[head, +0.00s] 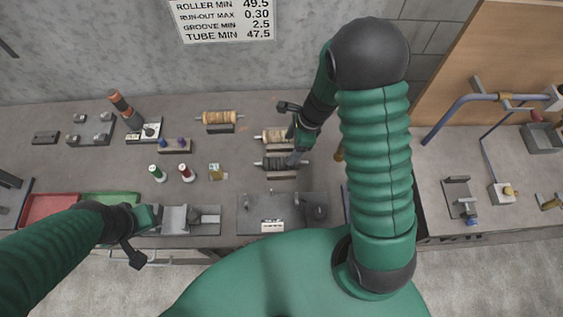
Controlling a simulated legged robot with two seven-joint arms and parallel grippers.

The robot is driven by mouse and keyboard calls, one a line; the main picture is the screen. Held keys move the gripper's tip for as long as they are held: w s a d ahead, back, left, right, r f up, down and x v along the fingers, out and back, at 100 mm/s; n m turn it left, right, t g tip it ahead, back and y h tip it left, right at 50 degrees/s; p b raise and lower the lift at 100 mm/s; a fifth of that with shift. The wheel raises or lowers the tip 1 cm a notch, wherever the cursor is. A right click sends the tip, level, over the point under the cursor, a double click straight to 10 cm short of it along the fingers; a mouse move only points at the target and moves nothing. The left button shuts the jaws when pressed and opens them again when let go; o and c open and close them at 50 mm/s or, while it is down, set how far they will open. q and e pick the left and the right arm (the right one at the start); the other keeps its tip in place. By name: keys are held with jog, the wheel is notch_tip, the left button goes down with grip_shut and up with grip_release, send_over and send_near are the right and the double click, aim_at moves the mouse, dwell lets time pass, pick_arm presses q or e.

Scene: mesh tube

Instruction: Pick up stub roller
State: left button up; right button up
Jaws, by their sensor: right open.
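Three spool-like rollers lie on dark cradles on the grey bench: a tan one (219,117) at the back, a tan one (270,136) in the middle, and a dark one (273,163) nearest me. I cannot tell by looks which is the stub roller. My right gripper (294,158) is open and points down at the right end of the dark roller. Whether it touches that roller is unclear, and its wrist hides the right end of the middle one. My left gripper (152,217) is low at the left, beside a grey metal fixture; its fingers are too small to read.
A red tray (50,208) and a green tray (108,199) lie at the left. A dark plate fixture (268,208) stands at the front. Green and red spools (187,173) stand left of the rollers. A wall sign (223,20) lists limits. A bent pipe (455,106) is at the right.

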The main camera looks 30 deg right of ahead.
aim_at(282, 159)
jog(key=x, duration=0.9)
jog(key=shift+w+d+f, duration=0.1)
jog(key=shift+d+f, duration=0.05)
jog(key=shift+f, duration=0.2)
jog(key=shift+r, duration=0.1)
grip_shut()
